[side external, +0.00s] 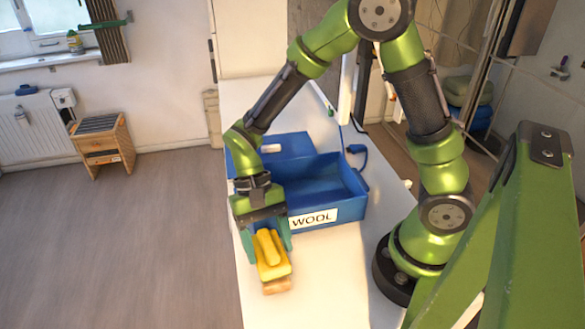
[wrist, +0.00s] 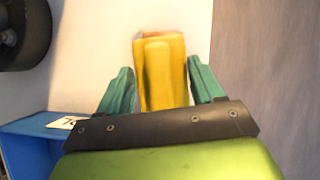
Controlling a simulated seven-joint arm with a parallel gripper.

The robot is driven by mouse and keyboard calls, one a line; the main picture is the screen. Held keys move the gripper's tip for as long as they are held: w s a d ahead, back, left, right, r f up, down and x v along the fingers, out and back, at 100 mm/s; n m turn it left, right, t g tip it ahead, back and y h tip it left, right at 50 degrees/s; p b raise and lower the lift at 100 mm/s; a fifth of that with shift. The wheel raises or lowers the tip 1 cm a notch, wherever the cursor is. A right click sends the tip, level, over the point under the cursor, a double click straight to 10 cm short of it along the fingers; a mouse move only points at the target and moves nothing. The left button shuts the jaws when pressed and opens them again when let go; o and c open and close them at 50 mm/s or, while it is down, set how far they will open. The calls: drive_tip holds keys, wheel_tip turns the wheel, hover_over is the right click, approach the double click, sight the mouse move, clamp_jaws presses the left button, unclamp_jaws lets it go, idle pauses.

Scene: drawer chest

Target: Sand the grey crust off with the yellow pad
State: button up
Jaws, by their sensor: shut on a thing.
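The yellow pad (side external: 272,260) is between the teal fingers of my gripper (side external: 268,242), which is shut on it, at the front of the white worktop. It also shows in the wrist view (wrist: 162,78), lengthwise between the fingers of my gripper (wrist: 160,72). A light brown, wood-coloured block (side external: 277,287) shows just below the pad's near end. I cannot tell whether pad and block touch. A thin brown edge shows beyond the pad in the wrist view. I cannot make out any grey crust; the pad hides part of the block.
An open blue drawer box (side external: 350,208) labelled WOOL stands right behind my gripper; its corner also shows in the wrist view (wrist: 30,128). The white worktop (side external: 325,285) is clear right of the pad. Its left edge is close to the pad, with floor beyond.

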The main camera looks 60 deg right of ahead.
sight(274, 271)
drive_tip(key=s+a, duration=0.1)
drive_tip(key=s, duration=0.1)
drive_tip(key=s+a, duration=0.1)
drive_tip(key=a, duration=0.1)
drive_tip(key=shift+s+a, duration=0.2)
drive_tip(key=shift+s, duration=0.15)
drive_tip(key=shift+w+d, duration=2.05)
drive_tip(key=shift+w, duration=0.15)
drive_tip(key=shift+s+a, duration=2.05)
drive_tip(key=shift+s, duration=0.1)
wheel_tip(274, 271, up, 8)
drive_tip(key=shift+r, duration=0.15)
drive_tip(key=shift+f, duration=0.3)
